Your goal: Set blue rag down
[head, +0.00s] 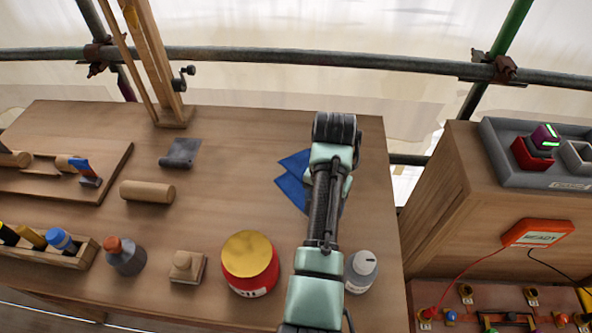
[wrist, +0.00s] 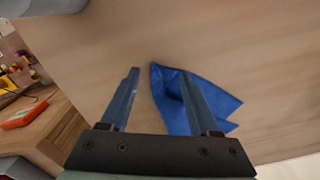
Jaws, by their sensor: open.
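The blue rag (head: 292,190) lies on the wooden workbench (head: 230,200), partly hidden by my arm in the head view. In the wrist view the blue rag (wrist: 215,97) is spread flat with a fold and pointed corners. My gripper (wrist: 160,74) is open, its two fingers apart. The right finger overlaps the rag in the picture and the left finger is over bare wood. I cannot tell whether the right finger touches the rag. In the head view the fingers are hidden behind my arm.
A red jar with a gold lid (head: 250,265) and a grey-white bottle (head: 361,270) stand near my arm. A wooden cylinder (head: 147,192) and a grey scraper-like piece (head: 181,153) lie to the left. The bench between them and the rag is clear. A wooden cabinet (head: 440,200) stands right.

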